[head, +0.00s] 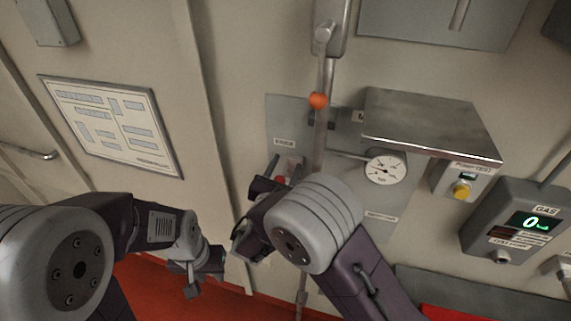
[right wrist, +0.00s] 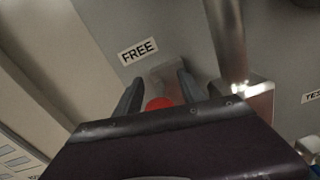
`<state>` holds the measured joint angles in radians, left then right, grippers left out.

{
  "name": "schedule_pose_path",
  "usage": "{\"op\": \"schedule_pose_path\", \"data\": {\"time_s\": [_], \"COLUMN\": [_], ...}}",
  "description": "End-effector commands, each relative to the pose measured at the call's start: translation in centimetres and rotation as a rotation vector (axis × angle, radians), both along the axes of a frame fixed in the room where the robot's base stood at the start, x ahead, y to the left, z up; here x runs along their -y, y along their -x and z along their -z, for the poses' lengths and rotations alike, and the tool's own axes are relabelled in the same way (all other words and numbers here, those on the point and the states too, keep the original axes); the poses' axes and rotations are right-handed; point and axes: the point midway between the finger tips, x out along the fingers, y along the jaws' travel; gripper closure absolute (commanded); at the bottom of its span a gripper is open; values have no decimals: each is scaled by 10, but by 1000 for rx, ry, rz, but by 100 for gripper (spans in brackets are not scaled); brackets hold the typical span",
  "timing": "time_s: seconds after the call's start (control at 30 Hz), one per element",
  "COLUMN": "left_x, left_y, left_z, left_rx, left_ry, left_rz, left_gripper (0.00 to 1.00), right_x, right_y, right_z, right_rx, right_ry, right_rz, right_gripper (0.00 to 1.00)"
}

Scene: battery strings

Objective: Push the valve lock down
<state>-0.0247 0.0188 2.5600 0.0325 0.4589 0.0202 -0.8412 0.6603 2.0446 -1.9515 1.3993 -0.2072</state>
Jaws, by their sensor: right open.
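A small red-topped part (right wrist: 158,104), which looks like the valve lock, sits below the FREE label (right wrist: 138,50) in the right wrist view, in front of a grey metal bracket (right wrist: 168,75). My right gripper (right wrist: 159,88) is open, with one finger on each side of the red part. I cannot tell whether the fingers touch it. In the head view my right gripper (head: 282,172) is at the panel and hides most of the lock. My left gripper (head: 193,284) hangs low on the left, away from the panel; its jaw gap does not show clearly.
A vertical pipe (head: 321,140) with an orange ball (head: 318,100) runs just right of my right gripper. A gauge (head: 385,168), a metal hood (head: 430,125), a yellow-button box (head: 462,188) and a gas monitor (head: 520,222) stand to the right. A framed chart (head: 110,125) hangs left.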

Motion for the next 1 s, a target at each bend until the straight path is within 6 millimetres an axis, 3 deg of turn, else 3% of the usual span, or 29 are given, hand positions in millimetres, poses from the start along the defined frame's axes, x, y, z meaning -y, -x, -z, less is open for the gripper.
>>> {"op": "schedule_pose_path", "data": {"time_s": [0.1, 0.27, 1.0], "left_x": [0, 0, 0], "left_y": [0, 0, 0], "left_z": [1, 1, 0], "left_rx": [0, 0, 0], "left_ry": [0, 0, 0], "left_rz": [0, 0, 0], "left_gripper": [69, 69, 69], "right_x": [0, 0, 0], "right_y": [0, 0, 0], "right_z": [0, 0, 0], "right_rx": [0, 0, 1], "right_ry": [0, 0, -1], "right_rz": [0, 0, 0], "right_gripper": [56, 100, 100]}}
